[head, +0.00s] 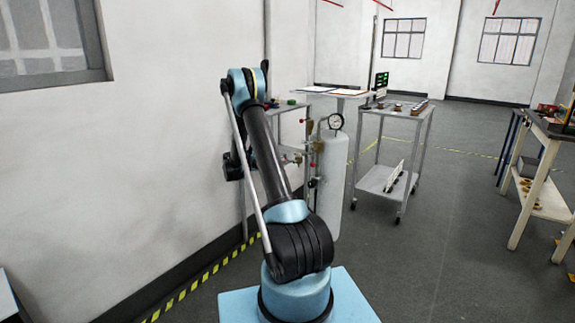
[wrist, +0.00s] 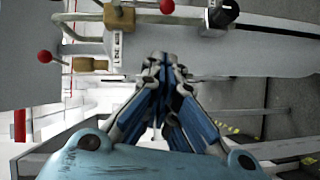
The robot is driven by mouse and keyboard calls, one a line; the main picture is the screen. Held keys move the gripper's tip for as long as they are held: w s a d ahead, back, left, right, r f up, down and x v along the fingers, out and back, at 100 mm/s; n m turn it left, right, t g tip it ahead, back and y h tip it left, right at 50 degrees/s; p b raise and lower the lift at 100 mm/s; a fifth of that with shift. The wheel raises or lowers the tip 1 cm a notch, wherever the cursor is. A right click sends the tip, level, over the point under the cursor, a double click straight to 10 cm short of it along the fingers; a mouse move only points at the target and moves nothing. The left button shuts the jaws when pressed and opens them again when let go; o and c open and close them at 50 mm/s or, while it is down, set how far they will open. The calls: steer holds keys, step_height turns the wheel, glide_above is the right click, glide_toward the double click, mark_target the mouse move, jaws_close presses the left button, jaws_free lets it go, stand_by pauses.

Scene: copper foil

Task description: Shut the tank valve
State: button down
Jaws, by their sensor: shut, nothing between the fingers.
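In the wrist view, pipework shows brass valve blocks (wrist: 90,64) and levers with red ball ends, one red ball (wrist: 44,56) at the left and another (wrist: 166,6) at the top edge. A black knob (wrist: 222,12) sits at the top right. I cannot tell which of these is the tank valve. My gripper (wrist: 166,62) is shut and empty, its tips just below the pipework in the picture; contact is unclear. The head view hides it.
A grey trolley (head: 385,180) stands right of the tank, and a bench (head: 540,200) with items is at the far right. A wall runs close along the left, with yellow-black floor tape (head: 205,280). The floor between trolley and bench is clear.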

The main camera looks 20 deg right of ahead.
steer(key=s+d+f, duration=0.1)
steer(key=s+d, duration=0.1)
steer(key=d, duration=0.9)
steer(key=shift+d+f, duration=0.4)
